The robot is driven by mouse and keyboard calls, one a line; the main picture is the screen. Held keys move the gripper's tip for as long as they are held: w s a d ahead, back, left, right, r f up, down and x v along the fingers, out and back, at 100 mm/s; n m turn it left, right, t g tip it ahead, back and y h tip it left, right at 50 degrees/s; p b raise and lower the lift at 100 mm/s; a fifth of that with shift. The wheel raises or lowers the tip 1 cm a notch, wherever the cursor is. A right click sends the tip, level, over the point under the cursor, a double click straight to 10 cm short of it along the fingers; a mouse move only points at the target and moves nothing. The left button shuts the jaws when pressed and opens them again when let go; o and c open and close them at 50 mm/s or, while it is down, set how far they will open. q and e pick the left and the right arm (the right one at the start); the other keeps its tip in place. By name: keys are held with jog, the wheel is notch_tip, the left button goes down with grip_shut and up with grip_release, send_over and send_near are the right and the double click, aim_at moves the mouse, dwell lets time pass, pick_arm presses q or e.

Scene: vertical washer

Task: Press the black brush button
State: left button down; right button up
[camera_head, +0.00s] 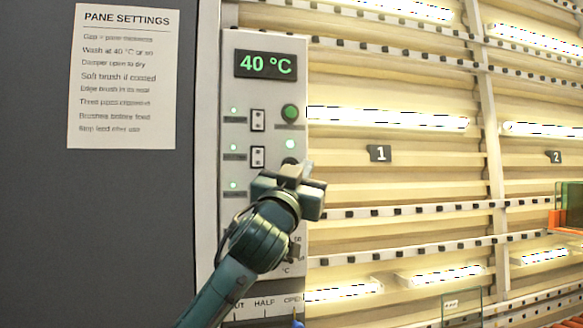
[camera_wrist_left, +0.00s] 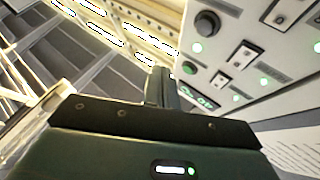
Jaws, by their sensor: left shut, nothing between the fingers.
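The black brush button is a round dark knob (camera_wrist_left: 206,23) on the light control panel in the left wrist view, with a lit green lamp beside it. In the head view only its upper edge (camera_head: 290,160) shows, just above my left gripper (camera_head: 297,172), which hides the rest. The left gripper is shut and empty, in front of the panel's right side. Its closed fingers (camera_wrist_left: 162,87) show in the wrist view, apart from the knob in the picture. I cannot tell the gap to the panel. My right gripper is not in view.
A dial and labels below are partly hidden by my arm. Lit washer racks (camera_head: 390,190) lie to the right, and a settings sheet (camera_head: 122,80) hangs left.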

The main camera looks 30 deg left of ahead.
pick_arm(q)
jog(key=w+a, duration=0.5)
jog(key=shift+a+p, duration=0.35)
jog(key=shift+p, duration=0.1)
dwell(1.8)
jog(key=shift+w+a, duration=0.25)
jog(key=shift+a, duration=0.05)
jog(key=shift+w+a, duration=0.25)
jog(key=shift+a, duration=0.1)
dwell(0.7)
jog(key=shift+s+d, duration=0.1)
dwell(0.3)
jog(key=shift+s+d, duration=0.45)
jog(key=shift+d, duration=0.1)
